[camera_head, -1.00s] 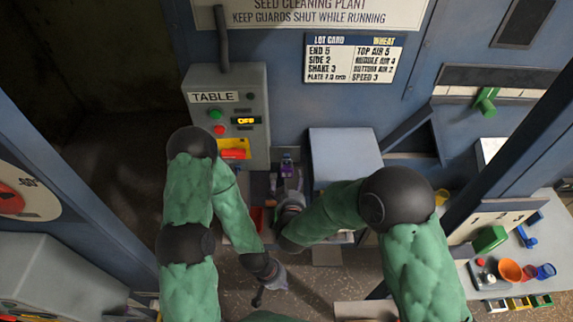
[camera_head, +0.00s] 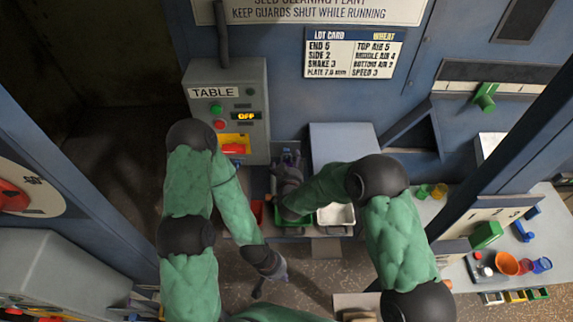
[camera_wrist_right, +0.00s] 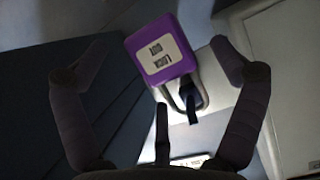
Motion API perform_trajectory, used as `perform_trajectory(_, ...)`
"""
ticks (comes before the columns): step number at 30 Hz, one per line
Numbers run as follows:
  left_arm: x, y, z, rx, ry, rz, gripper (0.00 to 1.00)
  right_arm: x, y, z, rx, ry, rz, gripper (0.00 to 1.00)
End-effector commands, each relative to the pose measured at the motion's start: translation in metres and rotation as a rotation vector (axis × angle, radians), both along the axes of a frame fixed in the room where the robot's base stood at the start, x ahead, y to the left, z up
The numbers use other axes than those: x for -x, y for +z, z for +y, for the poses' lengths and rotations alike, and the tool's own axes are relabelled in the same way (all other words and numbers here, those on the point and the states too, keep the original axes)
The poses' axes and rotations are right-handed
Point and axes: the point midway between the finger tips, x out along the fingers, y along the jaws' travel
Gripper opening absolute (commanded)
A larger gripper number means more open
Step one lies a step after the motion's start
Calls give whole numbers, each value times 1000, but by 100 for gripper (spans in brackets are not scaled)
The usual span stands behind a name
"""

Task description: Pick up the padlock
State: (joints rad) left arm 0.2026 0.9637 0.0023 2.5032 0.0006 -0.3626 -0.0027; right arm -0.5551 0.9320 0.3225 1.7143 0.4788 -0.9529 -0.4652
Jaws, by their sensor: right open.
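The padlock (camera_wrist_right: 160,48) has a purple body with a pale label and a grey shackle. In the right wrist view it is between the spread fingers of my right gripper (camera_wrist_right: 148,65), nearer the right finger. A dark blue piece shows at the shackle; I cannot tell whether it passes through. In the head view my right gripper (camera_head: 288,158) is beside the grey control box and covers the padlock's place. It is open and holds nothing. My left gripper (camera_head: 271,284) hangs low over the floor, its fingers apart and empty.
The grey TABLE control box (camera_head: 228,115) stands just left of my right gripper, and a grey-blue box (camera_head: 345,145) just right. Below are a green bin (camera_head: 293,218) and a white bin (camera_head: 336,217). A side bench (camera_head: 512,240) at right holds cups and small parts.

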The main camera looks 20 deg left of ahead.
Motion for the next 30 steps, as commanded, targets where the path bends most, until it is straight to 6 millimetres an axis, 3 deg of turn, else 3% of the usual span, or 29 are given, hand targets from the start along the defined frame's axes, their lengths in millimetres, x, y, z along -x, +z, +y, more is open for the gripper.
perform_trajectory(6, 0, 0, 0, 0, 0, 0, 0, 0, -1, 0, 0, 0, 1, 95)
perform_trajectory(13, 0, 0, 0, 0, 0, 0, 0, 0, -1, 0, 0, 0, 1, 30)
perform_trajectory(14, 0, 0, 0, 0, 0, 0, 0, 0, -1, 0, 0, 0, 1, 28)
perform_trajectory(30, 0, 2, 0, 0, 0, 0, 0, -7, 9, -4, 0, 1, -1, 27)
